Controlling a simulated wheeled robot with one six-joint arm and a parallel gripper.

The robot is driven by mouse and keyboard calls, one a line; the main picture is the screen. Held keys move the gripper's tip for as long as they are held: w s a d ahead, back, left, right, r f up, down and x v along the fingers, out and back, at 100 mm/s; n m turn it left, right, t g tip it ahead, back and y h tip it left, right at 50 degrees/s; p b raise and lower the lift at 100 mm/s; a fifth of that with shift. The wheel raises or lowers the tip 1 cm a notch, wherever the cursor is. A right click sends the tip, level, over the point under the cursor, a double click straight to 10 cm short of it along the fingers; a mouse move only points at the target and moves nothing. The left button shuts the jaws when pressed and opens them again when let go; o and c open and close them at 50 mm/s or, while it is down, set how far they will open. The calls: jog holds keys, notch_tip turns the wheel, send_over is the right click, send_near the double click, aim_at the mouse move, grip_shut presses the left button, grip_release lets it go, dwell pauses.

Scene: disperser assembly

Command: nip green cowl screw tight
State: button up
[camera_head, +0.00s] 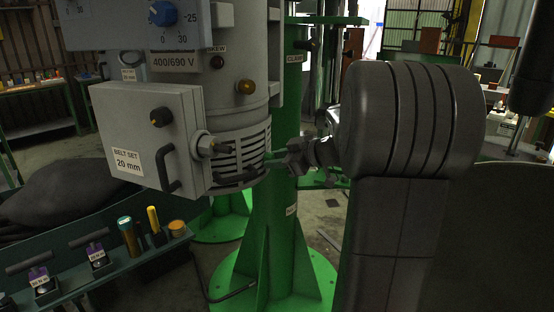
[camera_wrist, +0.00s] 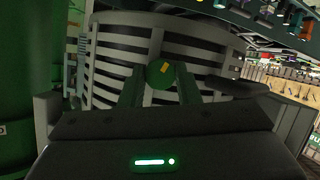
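The green cowl screw (camera_wrist: 160,74) has a round green head with a small orange mark. In the wrist view it sits in front of the slatted grey cowl. My gripper (camera_wrist: 160,85) has one finger on each side of the screw head, and the fingers appear to close on it. In the head view my gripper (camera_head: 277,162) reaches in from the right to the lower right side of the slatted cowl (camera_head: 238,155). There the screw is small and mostly hidden by the fingers.
A grey belt-set box (camera_head: 145,125) with a black handle juts out left of the cowl. A green column (camera_head: 285,215) with a flared base stands behind. A green tray (camera_head: 120,265) at lower left holds several small items.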

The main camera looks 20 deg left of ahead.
jog(key=shift+m, duration=0.3)
jog(key=m+g, duration=0.1)
jog(key=m, duration=0.1)
jog(key=m+g, duration=0.2)
jog(key=m, duration=0.1)
jog(key=m+g+y, duration=0.1)
jog(key=m+g, duration=0.1)
jog(key=shift+w, duration=0.4)
jog(key=m+g+p, duration=0.1)
jog(key=m, duration=0.1)
jog(key=m+g+y+p, duration=0.1)
jog(key=m, duration=0.2)
jog(key=shift+w+g+y, duration=0.1)
jog(key=shift+g+y, duration=0.2)
jog(key=m+p, duration=0.1)
jog(key=m, duration=0.1)
jog(key=m+y+p, duration=0.1)
jog(key=m, duration=0.2)
jog(key=shift+f+m+g+y+p, duration=0.25)
jog(key=shift+m+g+y+p, duration=0.05)
jog(key=shift+y+p, duration=0.1)
jog(key=shift+m, duration=0.3)
jog(key=o, duration=1)
jog(key=shift+f, duration=0.1)
jog(key=shift+c, duration=0.2)
